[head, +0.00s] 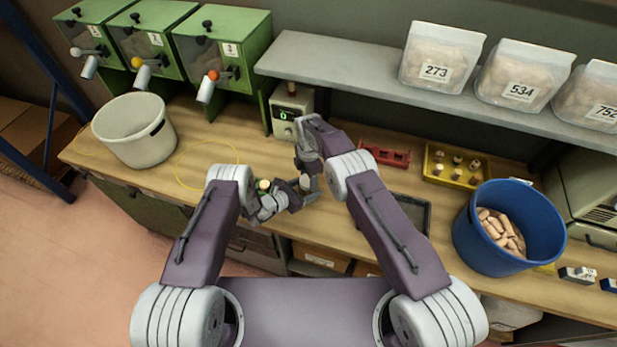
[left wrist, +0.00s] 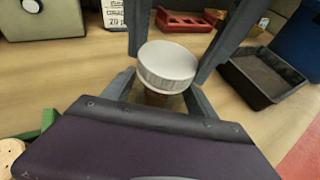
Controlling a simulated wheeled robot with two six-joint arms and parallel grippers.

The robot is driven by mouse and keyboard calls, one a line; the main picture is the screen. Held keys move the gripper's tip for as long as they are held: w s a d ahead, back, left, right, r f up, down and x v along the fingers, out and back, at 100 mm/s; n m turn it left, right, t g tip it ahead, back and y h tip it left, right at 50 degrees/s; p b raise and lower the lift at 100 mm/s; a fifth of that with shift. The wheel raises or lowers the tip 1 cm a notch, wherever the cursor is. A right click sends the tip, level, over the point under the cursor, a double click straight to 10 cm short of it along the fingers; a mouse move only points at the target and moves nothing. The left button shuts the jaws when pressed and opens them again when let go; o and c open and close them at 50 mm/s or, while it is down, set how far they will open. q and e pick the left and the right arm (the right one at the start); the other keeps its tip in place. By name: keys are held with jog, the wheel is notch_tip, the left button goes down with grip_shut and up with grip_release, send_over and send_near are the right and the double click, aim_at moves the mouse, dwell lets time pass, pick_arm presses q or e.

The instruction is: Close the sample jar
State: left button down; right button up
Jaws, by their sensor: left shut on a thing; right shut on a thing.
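The sample jar (left wrist: 157,97) is a small brownish body under a round pale grey lid (left wrist: 168,62) in the left wrist view. My left gripper (head: 302,189) is shut on the jar; its fingers show below the lid on both sides in the left wrist view. My right gripper (head: 309,178) reaches down from above and is shut on the lid, one finger on each side. The lid sits at the top of the jar, roughly level. I cannot tell whether it is fully seated. In the head view the grippers mostly hide the jar.
A dark tray (head: 427,233) and a red rack (head: 388,158) are to the right. A yellow tray (head: 434,176) with corks and a blue bin (head: 463,232) stand farther right. A white bucket (head: 138,146) stands left. A meter box (head: 286,111) is behind the grippers.

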jog(key=m, duration=0.3)
jog(key=shift+m, duration=0.3)
jog(key=m, duration=0.6)
jog(key=shift+m, duration=0.3)
jog(key=m, duration=1)
jog(key=shift+m, duration=0.4)
jog(key=o, duration=1.6)
notch_tip(320, 180, up, 12)
jog(key=shift+f, duration=0.1)
